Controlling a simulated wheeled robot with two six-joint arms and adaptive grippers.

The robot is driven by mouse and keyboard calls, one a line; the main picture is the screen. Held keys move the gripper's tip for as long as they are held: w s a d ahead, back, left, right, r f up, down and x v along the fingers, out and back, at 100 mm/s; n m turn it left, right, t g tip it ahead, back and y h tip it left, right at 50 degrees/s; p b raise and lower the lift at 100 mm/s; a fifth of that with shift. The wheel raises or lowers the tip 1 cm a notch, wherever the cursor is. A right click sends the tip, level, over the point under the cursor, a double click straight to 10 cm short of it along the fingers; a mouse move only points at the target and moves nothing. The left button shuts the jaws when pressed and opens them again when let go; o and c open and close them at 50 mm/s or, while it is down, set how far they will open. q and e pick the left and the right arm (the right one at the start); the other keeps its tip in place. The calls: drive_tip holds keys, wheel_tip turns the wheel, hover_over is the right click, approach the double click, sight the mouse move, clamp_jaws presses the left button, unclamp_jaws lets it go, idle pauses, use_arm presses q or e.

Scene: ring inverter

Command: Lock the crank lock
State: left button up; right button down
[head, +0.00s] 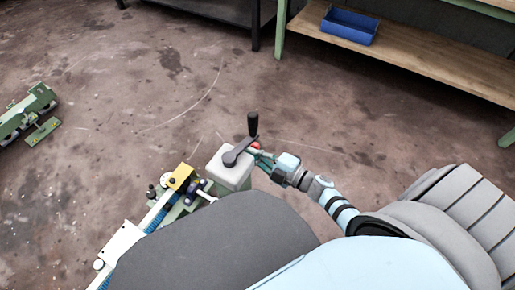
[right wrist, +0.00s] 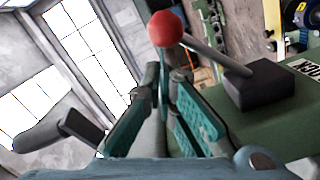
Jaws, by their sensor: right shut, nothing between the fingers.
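The crank (head: 240,150), a dark grey arm with an upright black handle (head: 253,125), sits on top of a pale grey box (head: 231,174) in the head view. A red ball knob (head: 256,146) shows just behind the crank. My right gripper (head: 262,160) is beside the box, close to the crank. In the right wrist view its teal fingers (right wrist: 164,84) are shut and empty, just below the red ball (right wrist: 166,28). The ball sits on a metal rod from a dark block (right wrist: 259,84). Contact with the ball is unclear. My left gripper is out of view.
A green frame with a yellow block (head: 181,177) adjoins the pale box. Another green mechanism (head: 28,112) lies at the far left. A shelf (head: 410,58) with a blue bin (head: 348,25) stands at the back right. The floor between is clear.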

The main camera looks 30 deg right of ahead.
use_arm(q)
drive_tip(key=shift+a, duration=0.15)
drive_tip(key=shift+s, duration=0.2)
use_arm(e)
drive_tip(key=shift+w+d+f+m, duration=0.15)
drive_tip(key=shift+d+m, duration=0.1)
drive_tip(key=shift+m, duration=0.15)
